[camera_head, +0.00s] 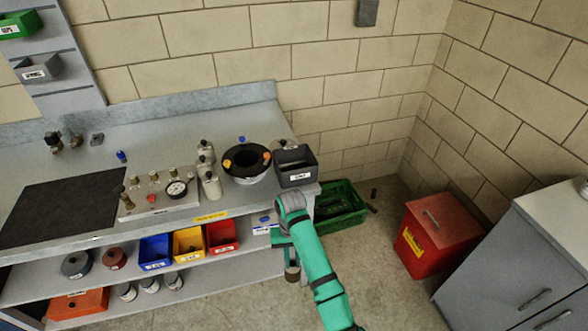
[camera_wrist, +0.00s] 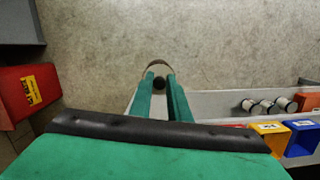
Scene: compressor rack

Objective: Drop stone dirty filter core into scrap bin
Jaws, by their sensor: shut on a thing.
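My gripper (camera_wrist: 159,76) is shut on a small stone-coloured cylinder, which looks like the dirty filter core (camera_wrist: 158,65); its pale rim and dark middle show between the fingertips. In the head view the core (camera_head: 292,273) hangs below my gripper, beside the right end of the bench and over the floor. The scrap bin is not clearly marked. A green open crate (camera_head: 357,228) stands on the floor past the bench end. A red bin (camera_head: 425,262) with a handled lid and yellow label stands further right; its red side also shows in the wrist view (camera_wrist: 15,95).
The bench (camera_head: 95,165) holds a black bowl-like part (camera_head: 246,163), a gauge board (camera_head: 160,200) and a grey box (camera_head: 296,167). Blue, yellow and red trays sit on its shelf. A grey cabinet (camera_head: 510,265) stands right. Floor (camera_head: 385,295) is clear between.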

